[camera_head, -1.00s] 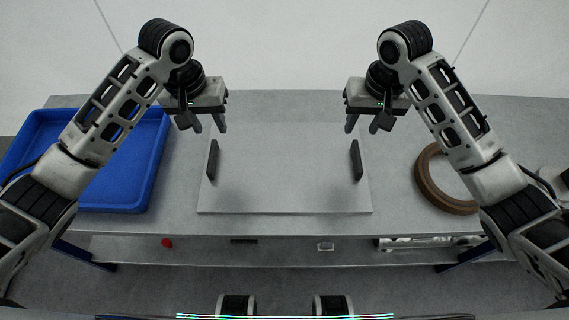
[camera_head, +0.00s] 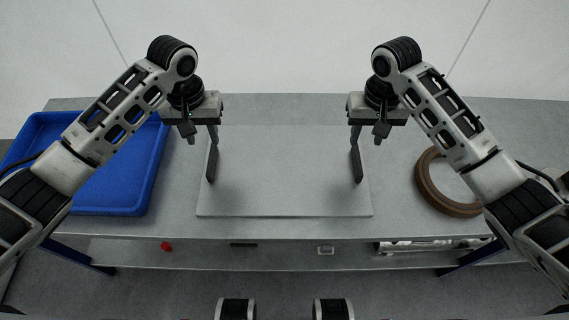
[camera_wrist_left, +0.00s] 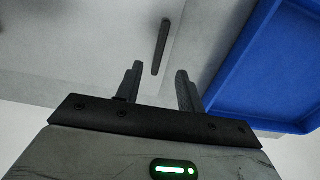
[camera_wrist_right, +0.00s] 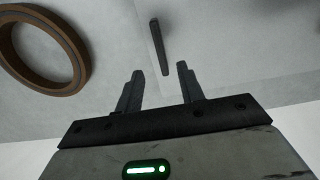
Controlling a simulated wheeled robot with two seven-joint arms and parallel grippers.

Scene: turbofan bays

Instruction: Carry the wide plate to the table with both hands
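The wide plate (camera_head: 284,190) is a flat grey sheet lying on the grey table (camera_head: 395,222), with an upright dark handle near each side. My left gripper (camera_head: 203,138) is above the left handle (camera_head: 211,165). In the left wrist view its two fingers (camera_wrist_left: 158,88) are apart, with the handle (camera_wrist_left: 161,47) beyond the gap between them. My right gripper (camera_head: 367,138) is above the right handle (camera_head: 357,165). In the right wrist view its fingers (camera_wrist_right: 156,90) are apart, with the handle (camera_wrist_right: 159,47) beyond the gap. Neither gripper holds anything.
A blue tray (camera_head: 150,190) stands on the table at the left. A brown ring (camera_head: 425,185) lies at the right. A lower shelf under the table holds a red item (camera_head: 167,246) and a pale long part (camera_head: 420,246). The table behind the plate is clear.

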